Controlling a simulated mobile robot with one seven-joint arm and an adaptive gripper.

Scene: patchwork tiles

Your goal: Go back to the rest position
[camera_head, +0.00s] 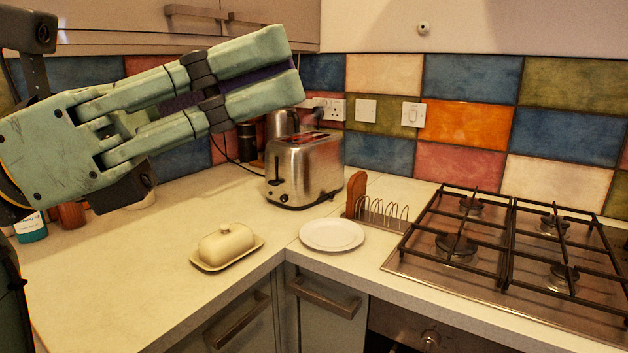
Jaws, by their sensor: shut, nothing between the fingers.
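My gripper (283,72) is large in the upper left of the head view, pale green with dark bands. It points to the right and a little up, in the air above the counter. Its two fingers lie close together, with a dark purple strip showing between them, and it holds nothing. It hides part of the tiled wall and some of what stands at the back of the counter.
A toaster (304,172), a butter dish (226,246), a white plate (332,235) and a toast rack (382,213) stand on the counter (120,290). A gas hob (500,292) is at the right. Upper cabinets (265,22) hang behind my gripper. The front left counter is clear.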

